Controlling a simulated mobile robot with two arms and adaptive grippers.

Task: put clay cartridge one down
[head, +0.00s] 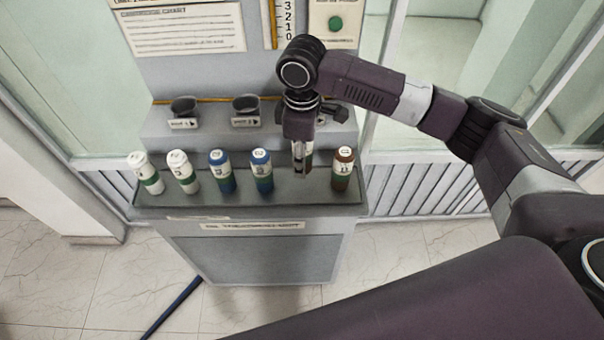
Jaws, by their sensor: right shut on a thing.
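My right gripper (302,168) points down over the grey shelf (220,199), in the gap between the blue cartridges and a brown cartridge. It is shut on clay cartridge one, which the fingers and wrist hide almost wholly. I cannot tell whether its bottom touches the shelf. My left gripper is not in view.
Two white cartridges with green bands, (147,174) and (184,174), and two blue ones, (222,173) and (262,173), stand left of the gripper. Dark cups, (184,106) and (246,105), sit on the raised step behind. A panel with a green button (336,23) rises at the back.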

